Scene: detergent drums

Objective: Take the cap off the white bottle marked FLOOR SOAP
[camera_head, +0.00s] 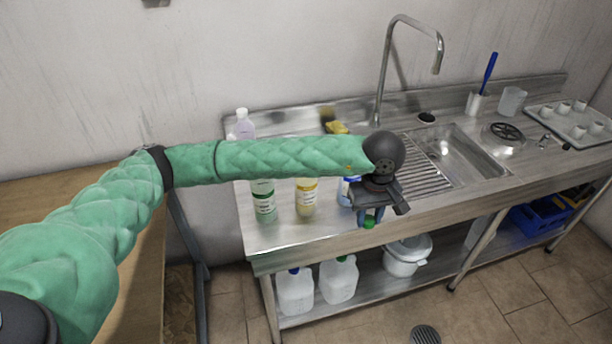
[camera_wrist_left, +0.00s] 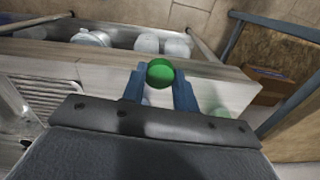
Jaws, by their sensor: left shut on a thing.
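My left gripper (camera_head: 370,216) is shut on a green cap (camera_head: 369,223), held at its blue fingertips. The cap also shows from above in the left wrist view (camera_wrist_left: 160,73). No bottle shows under the cap in the head view; the counter's front edge lies behind it. A bottle with a blue label (camera_head: 345,191) stands on the counter just left of the gripper, partly hidden by my arm. I cannot read FLOOR SOAP on any bottle. My right gripper is not in view.
A green-labelled bottle (camera_head: 264,202), a yellow bottle (camera_head: 306,197) and a lilac bottle (camera_head: 243,126) stand left on the steel counter (camera_head: 290,236). A sink (camera_head: 455,158) with a tall tap (camera_head: 386,65) lies right. White jugs (camera_head: 338,282) stand on the lower shelf.

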